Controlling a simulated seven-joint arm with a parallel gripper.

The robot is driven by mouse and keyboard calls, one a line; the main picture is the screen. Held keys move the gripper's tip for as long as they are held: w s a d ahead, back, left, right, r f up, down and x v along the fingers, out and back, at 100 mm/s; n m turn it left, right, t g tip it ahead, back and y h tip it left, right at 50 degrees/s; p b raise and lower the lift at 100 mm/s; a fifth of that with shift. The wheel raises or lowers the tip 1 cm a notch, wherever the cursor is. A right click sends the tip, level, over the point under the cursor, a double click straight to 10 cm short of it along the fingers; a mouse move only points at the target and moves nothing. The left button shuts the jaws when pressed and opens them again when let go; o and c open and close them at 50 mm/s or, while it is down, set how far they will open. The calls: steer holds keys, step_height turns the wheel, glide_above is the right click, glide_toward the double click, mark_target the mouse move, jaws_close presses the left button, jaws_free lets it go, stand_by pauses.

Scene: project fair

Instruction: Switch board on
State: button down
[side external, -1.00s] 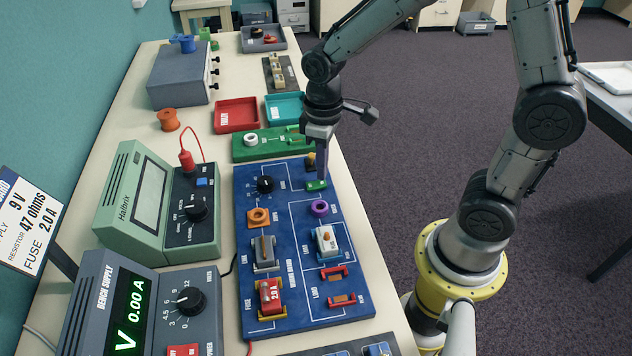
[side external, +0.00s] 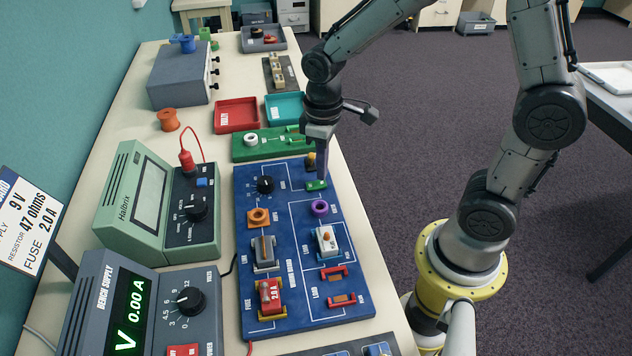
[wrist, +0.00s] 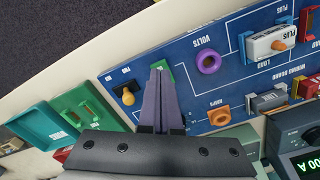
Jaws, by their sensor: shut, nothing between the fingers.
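The blue wiring board (side external: 285,290) lies on the bench in the side view and fills the upper right of the wrist view (wrist: 185,65). A small green switch (side external: 316,185) sits near the board's far right corner. It shows partly beside my fingertips in the wrist view. An amber lamp (wrist: 127,97) stands close to it. My gripper (side external: 322,173) is shut and empty, pointing down with its purple fingertips (wrist: 158,70) at the green switch. I cannot tell whether they touch it. The fingers hide part of the switch, and its position is unclear.
The board carries a black knob (side external: 265,184), a purple ring (side external: 320,208), an orange ring (side external: 258,217) and a red fuse (side external: 270,295). A green board (side external: 258,155) lies just beyond. A meter (side external: 140,205) and bench supply (side external: 100,290), reading 0.00 A, stand left.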

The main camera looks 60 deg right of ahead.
mark_target(322, 182)
steer(key=shift+f, duration=0.95)
stand_by(0.6)
steer(key=shift+r, duration=3.55)
steer(key=s+r+t, duration=0.4)
steer(key=s+r, duration=0.2)
steer(key=r, duration=0.3)
steer(key=s+d+m+t, duration=0.1)
steer(key=s+m, duration=0.2)
steer(key=s, duration=0.5)
steer(key=shift+s+d+f+t, duration=0.2)
steer(key=shift+f+t, duration=0.1)
steer(key=shift+f, duration=0.1)
